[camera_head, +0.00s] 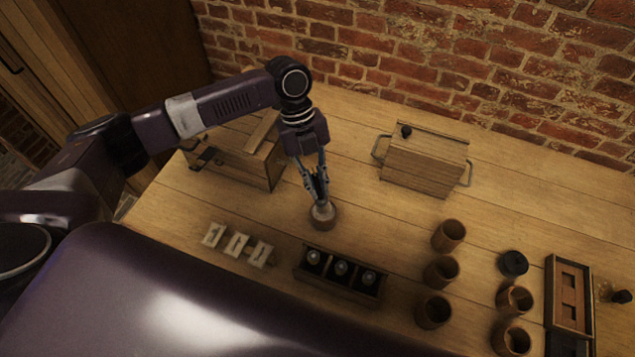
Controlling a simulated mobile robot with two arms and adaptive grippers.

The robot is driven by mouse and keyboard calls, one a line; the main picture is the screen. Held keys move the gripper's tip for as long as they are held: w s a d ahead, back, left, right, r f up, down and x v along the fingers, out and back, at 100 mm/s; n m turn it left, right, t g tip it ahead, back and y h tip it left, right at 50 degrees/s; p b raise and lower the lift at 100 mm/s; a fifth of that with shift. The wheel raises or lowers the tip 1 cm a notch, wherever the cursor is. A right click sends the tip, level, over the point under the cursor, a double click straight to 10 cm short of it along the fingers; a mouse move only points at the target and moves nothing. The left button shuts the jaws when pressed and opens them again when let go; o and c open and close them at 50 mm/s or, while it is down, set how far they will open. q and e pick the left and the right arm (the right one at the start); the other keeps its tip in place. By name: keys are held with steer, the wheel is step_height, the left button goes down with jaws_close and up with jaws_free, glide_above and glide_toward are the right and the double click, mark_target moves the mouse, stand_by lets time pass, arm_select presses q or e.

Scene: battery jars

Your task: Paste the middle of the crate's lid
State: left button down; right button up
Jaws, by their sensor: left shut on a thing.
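A wooden crate (425,168) with metal handles at both sides stands toward the back, right of centre. Its flat top is pale wood, with a small black knob (406,131) near its left back corner. My left gripper (319,198) points down, left of and in front of this crate. It is shut on a small round thing with a pale top (323,212) and a brown lower part, low over or on the table. I cannot tell if this is a pot or a brush in one. My right gripper is not in view.
A second wooden box (273,165) stands behind my left arm, partly hidden. Pale cards (237,245) and a dark tray (341,273) of jars lie in front. Several brown cups (448,236), a black lid (513,263) and a wooden frame (552,300) stand right. The table between gripper and crate is clear.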

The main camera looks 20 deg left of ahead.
mark_target(318, 180)
arm_select(q)
steer(key=shift+f, duration=0.4)
steer(key=shift+s+f, duration=0.1)
stand_by(1.5)
step_height(318, 180, up, 7)
steer(key=p, duration=0.6)
stand_by(0.3)
stand_by(0.7)
